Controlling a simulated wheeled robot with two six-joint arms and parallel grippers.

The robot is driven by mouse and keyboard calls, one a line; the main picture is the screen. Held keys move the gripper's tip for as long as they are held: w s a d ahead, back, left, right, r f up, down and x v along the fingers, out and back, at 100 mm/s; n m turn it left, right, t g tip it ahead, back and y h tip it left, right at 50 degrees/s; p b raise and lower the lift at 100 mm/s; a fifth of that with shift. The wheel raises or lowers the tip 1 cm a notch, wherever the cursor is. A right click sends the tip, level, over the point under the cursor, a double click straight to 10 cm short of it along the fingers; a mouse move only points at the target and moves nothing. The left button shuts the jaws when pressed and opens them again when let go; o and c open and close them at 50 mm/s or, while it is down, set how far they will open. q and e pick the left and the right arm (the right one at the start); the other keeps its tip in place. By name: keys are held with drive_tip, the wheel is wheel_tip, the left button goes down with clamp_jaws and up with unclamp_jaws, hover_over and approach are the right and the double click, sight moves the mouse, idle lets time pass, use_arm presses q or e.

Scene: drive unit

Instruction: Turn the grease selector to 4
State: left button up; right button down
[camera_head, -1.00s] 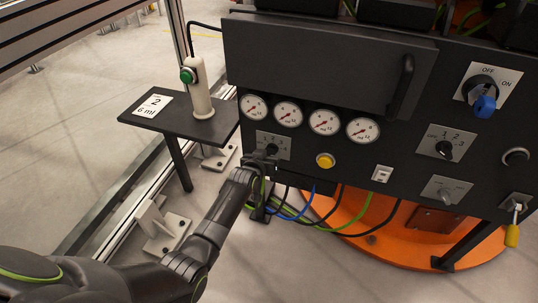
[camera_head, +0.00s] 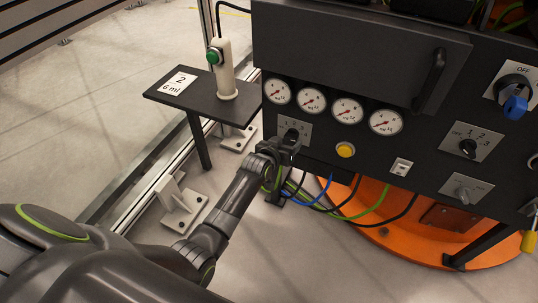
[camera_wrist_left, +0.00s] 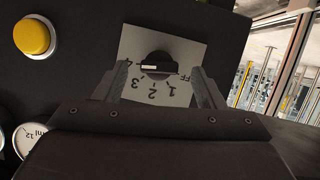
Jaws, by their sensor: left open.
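The grease selector is a black knob (camera_wrist_left: 158,64) on a white plate (camera_wrist_left: 185,52) marked OFF, 1, 2, 3 and 4, which appears upside down in the left wrist view. The knob's white pointer mark lies nearly level and points left, toward the 4. In the head view the plate (camera_head: 305,126) sits below the gauges, its lower part covered by my gripper. My left gripper (camera_wrist_left: 160,68) is open, its fingers on either side of the knob with a visible gap to each. It also shows in the head view (camera_head: 290,140). My right gripper is in no view.
A yellow button (camera_head: 345,150) sits right of the selector. Several gauges (camera_head: 347,111) are above it. Other selectors (camera_head: 468,147) and a blue-handled switch (camera_head: 515,106) are further right. A small table (camera_head: 205,100) with a card reading 2, 6 ml stands left. Cables hang below.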

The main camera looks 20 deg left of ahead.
use_arm(q)
drive_tip(key=p+v, duration=0.3)
drive_tip(key=v, duration=1.1)
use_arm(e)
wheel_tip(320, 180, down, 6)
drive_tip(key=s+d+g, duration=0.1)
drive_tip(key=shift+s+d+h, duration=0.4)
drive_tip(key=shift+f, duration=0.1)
